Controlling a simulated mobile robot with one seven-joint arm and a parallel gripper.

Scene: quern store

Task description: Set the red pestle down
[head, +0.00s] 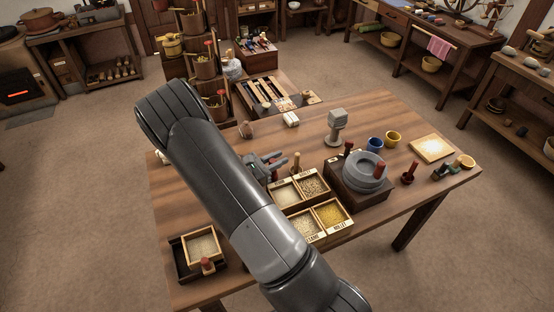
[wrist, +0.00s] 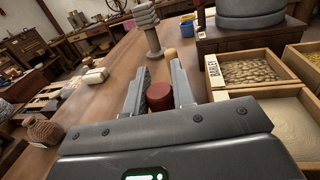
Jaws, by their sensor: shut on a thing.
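My gripper (wrist: 157,80) is shut on the red pestle (wrist: 159,97), whose round red top shows between the two fingers in the wrist view. In the head view my gripper (head: 277,163) is low over the table's middle, beside the grain trays and partly behind my arm. A bit of red at the fingers is all that shows of the held pestle there. Its lower end is hidden, so I cannot tell whether it touches the wooden table (head: 375,112).
Grain trays (head: 327,201) lie close to the right of my gripper in the wrist view. The table's far middle has bare wood.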

